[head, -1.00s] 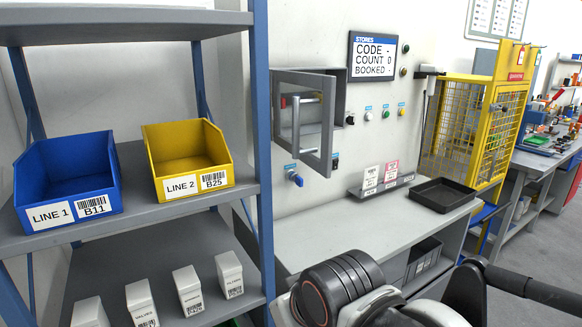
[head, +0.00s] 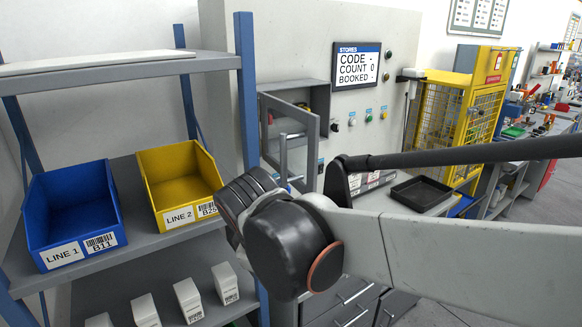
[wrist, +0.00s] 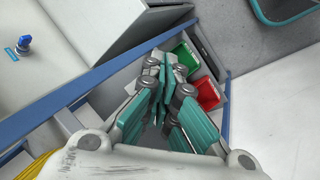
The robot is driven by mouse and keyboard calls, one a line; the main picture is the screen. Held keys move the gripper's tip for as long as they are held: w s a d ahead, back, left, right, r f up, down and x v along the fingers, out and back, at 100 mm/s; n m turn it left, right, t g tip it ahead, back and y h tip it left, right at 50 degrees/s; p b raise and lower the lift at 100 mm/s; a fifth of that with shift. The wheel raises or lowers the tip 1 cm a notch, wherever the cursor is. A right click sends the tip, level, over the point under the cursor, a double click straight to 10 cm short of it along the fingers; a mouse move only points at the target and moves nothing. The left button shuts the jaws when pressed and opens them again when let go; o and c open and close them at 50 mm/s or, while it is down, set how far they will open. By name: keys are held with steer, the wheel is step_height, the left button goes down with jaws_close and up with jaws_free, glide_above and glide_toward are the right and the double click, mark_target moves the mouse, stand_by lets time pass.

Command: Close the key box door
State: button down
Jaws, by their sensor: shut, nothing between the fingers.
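The key box (head: 318,97) is a grey box on the wall panel. Its grey-framed door with a clear pane (head: 312,152) stands open, swung out toward me, with a vertical bar handle (head: 283,158). My gripper (wrist: 162,72) shows in the wrist view, with teal finger pads together and nothing held. It is hidden behind my arm in the head view. I cannot tell whether it touches the door.
Left of the box, a shelf with a blue post (head: 246,150) holds a blue bin (head: 70,215) and a yellow bin (head: 180,180). A blue key switch (wrist: 23,43) shows in the wrist view, with green (wrist: 186,58) and red (wrist: 207,93) items below. A black tray (head: 420,192) lies right.

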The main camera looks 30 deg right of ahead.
steer(key=w+r+n+g+h+p, duration=0.25)
steer(key=w+r+n+p, duration=0.25)
steer(key=r+p, duration=0.35)
steer(key=w+r+n+g+h+p, duration=0.2)
steer(key=w+r+n+h+p, duration=0.2)
steer(key=r+p, duration=0.45)
steer(key=w+d+r+x, duration=0.1)
steer(key=x, duration=1.1)
steer(key=shift+s+d+n, duration=0.3)
steer(key=shift+s+d, duration=0.2)
steer(key=shift+d, duration=0.2)
steer(key=shift+r+t+y, duration=0.15)
steer(key=shift+t+y, duration=0.1)
